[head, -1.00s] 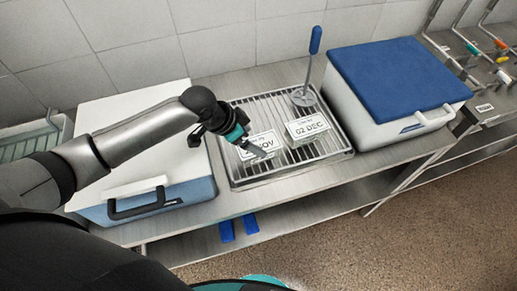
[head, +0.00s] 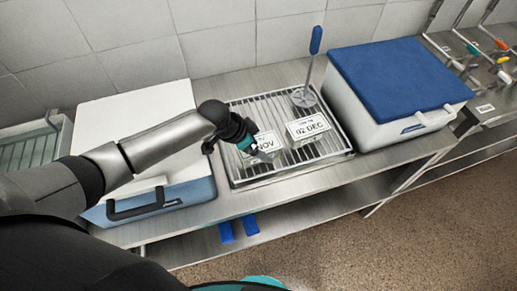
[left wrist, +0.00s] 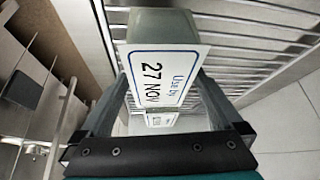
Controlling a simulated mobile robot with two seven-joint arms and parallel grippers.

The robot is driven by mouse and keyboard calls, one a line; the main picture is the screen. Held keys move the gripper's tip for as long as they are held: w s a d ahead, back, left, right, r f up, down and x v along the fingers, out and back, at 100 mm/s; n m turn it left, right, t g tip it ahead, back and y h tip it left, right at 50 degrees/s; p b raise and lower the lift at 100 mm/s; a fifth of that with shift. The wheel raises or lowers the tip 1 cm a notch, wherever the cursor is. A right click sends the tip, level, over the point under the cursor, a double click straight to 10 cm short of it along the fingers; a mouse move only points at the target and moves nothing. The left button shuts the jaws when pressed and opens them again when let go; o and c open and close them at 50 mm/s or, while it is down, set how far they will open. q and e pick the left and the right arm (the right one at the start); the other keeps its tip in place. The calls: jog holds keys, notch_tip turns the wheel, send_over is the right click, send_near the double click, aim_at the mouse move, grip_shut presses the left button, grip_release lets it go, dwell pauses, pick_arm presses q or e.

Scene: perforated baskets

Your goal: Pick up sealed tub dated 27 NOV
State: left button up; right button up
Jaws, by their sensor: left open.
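The tub dated 27 NOV (head: 267,143) stands on a slatted metal rack (head: 240,182). In the head view my left gripper (head: 262,154) covers part of its label. In the left wrist view the white label reads "Use by 27 NOV" on a pale greenish tub (left wrist: 160,25). The open fingers of my left gripper reach up on both sides of the label's lower part; no contact is clear. A second tub, dated 02 DEC (head: 307,128), stands just right of it. My right gripper is not in view.
A long-handled tool with a blue grip (head: 315,42) stands on the rack behind the tubs. A white-lidded cool box (head: 130,105) is at the left, a blue-lidded one (head: 395,75) at the right. The rack's front slats are clear.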

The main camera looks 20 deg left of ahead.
pick_arm(q)
jog(key=shift+f, duration=0.15)
jog(key=shift+c, duration=0.2)
grip_shut()
dwell(0.7)
